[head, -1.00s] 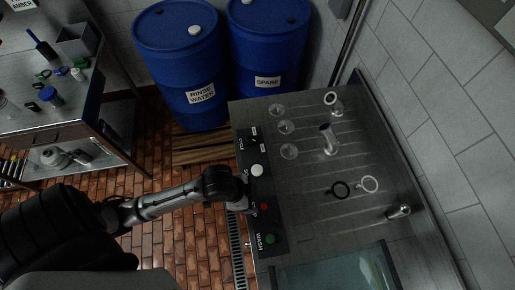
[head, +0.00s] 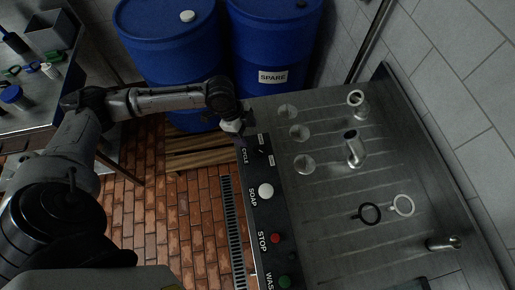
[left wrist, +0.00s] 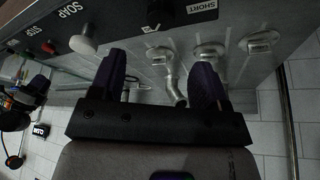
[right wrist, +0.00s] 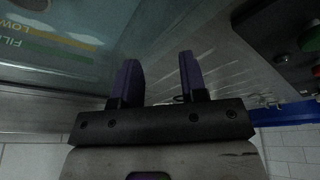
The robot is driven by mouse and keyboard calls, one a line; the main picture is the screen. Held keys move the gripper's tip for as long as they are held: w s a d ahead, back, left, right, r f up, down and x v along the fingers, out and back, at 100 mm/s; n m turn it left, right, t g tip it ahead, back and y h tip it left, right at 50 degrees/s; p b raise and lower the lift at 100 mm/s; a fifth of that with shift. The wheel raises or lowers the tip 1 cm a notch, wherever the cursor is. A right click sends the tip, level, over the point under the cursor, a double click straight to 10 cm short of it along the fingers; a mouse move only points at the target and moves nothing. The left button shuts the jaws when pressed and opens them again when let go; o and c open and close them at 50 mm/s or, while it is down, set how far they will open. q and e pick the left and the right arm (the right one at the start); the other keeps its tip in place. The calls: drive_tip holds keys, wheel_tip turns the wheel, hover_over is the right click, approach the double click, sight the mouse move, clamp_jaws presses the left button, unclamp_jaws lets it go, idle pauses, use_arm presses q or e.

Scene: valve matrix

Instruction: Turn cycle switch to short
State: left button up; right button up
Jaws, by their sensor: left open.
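The cycle switch (head: 262,151) is a small dark knob on the black control panel (head: 249,178), between two white labels. In the left wrist view the black knob (left wrist: 160,13) shows at the top edge beside the SHORT label (left wrist: 201,7). Its exact pointing direction is too small to tell. My left gripper (head: 240,130) is at the far end of the panel, just left of the switch. In the left wrist view its purple fingers (left wrist: 158,80) are open with nothing held. My right gripper (right wrist: 160,75) shows only in its wrist view, fingers apart and empty.
The white SOAP button (head: 265,191), red STOP button (head: 275,239) and green WASH button (head: 284,282) share the panel. A metal worktop (head: 330,215) with taps and rings lies to the right. Blue drums (head: 271,50) stand behind. A side bench (head: 40,140) is at left.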

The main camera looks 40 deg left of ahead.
sight(258, 150)
use_arm(q)
drive_tip(key=x, duration=1)
drive_tip(key=shift+f, duration=0.15)
use_arm(e)
drive_tip(key=shift+w+a+f, duration=0.1)
drive_tip(key=shift+a+f, duration=0.1)
drive_tip(key=shift+a, duration=0.05)
drive_tip(key=shift+d, duration=0.1)
